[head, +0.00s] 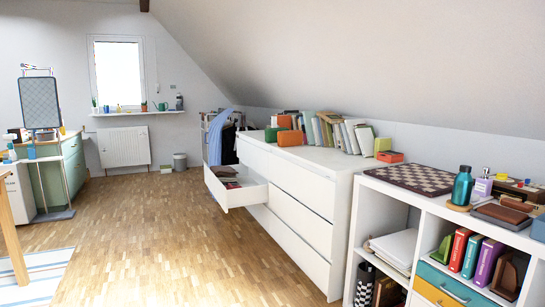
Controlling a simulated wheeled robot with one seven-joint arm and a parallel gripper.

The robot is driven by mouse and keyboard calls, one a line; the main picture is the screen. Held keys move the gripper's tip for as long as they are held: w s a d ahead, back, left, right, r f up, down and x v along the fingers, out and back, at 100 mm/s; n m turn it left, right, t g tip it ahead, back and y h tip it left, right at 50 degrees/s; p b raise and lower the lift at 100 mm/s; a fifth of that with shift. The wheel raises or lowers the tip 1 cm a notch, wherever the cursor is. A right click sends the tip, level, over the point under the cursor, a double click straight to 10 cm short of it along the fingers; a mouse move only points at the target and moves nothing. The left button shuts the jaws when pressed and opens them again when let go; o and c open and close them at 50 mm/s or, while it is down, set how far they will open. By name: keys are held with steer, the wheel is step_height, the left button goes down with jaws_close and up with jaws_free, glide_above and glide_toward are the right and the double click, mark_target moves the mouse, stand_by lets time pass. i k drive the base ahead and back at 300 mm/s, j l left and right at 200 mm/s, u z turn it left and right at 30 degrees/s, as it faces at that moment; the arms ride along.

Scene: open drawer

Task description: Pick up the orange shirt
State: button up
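I cannot make out a clear orange shirt in the head view. The white dresser (300,185) stands in the middle with one upper drawer (242,196) pulled open toward the left. Small dark and reddish items (231,185) lie in the open drawer, too small to identify. An orange box-like thing (290,138) sits on top of the dresser by the row of books. My gripper is not in view.
Free wooden floor (170,235) lies left of the dresser. The open drawer juts into it. A white shelf unit (385,190) with a chessboard (411,179) and a teal bottle (462,186) stands at the right. A striped rug (45,272) lies at lower left.

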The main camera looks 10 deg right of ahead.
mark_target(292, 137)
steer(key=i+j+u, duration=0.2)
steer(key=i, duration=0.15)
steer(key=i+u, duration=0.4)
steer(key=i, duration=2.9)
steer(key=i+j+z, duration=0.1)
steer(key=i, duration=1.05)
steer(key=i+j+z, duration=0.15)
steer(key=i+z, duration=0.2)
steer(key=i, duration=0.15)
steer(key=i+j+z, duration=0.75)
steer(key=i, duration=0.25)
steer(key=j, duration=0.1)
